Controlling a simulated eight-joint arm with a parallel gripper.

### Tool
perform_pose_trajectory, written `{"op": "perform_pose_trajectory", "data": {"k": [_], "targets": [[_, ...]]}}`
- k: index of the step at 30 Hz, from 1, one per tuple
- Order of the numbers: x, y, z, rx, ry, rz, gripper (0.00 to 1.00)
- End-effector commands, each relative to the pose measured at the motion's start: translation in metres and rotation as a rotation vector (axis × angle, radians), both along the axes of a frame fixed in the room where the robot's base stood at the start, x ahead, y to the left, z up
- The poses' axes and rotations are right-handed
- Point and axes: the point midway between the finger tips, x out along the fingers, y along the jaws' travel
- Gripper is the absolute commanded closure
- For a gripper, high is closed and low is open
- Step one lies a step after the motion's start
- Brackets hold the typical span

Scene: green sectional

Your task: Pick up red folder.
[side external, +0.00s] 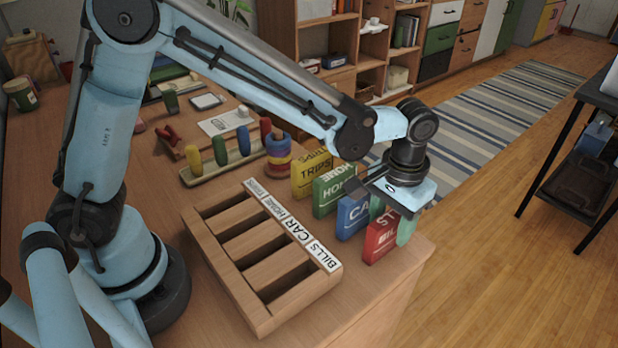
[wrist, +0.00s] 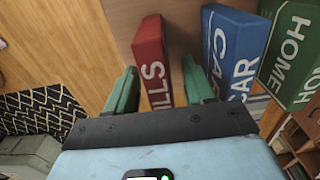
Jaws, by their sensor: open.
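The red folder (side external: 380,240), lettered "BIL…" in the side view, stands upright at the near end of a row of folders close to the desk edge. It also shows in the wrist view (wrist: 150,50), lettered "…ILLS". My gripper (side external: 392,218) is open above and around it. In the wrist view my gripper (wrist: 161,88) has one green finger on each side of the red folder, with visible gaps. The right finger sits between the red folder and the blue "CAR" folder (wrist: 232,45). The folder's lower end is hidden behind the gripper body in the wrist view.
The blue folder (side external: 350,215), green "HOME" folder (side external: 328,190) and yellow "TRIPS" folder (side external: 312,172) continue the row. A wooden sorter (side external: 222,255) with labelled slots lies to the left. Colored pegs (side external: 220,150) stand behind it. The desk edge is close on the right.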

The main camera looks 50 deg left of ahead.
Motion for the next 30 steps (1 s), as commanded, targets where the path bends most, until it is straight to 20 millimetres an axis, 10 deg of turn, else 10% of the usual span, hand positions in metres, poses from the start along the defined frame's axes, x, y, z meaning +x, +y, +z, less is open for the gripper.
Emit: {"op": "perform_pose_trajectory", "data": {"k": [7,18,30], "targets": [[-0.0001,-0.0002,-0.0013,0.000,0.000,0.000,0.47],[-0.0002,-0.0001,-0.0011,0.000,0.000,0.000,1.00],[-0.0002,-0.0001,0.0058,0.000,0.000,0.000,1.00]]}}
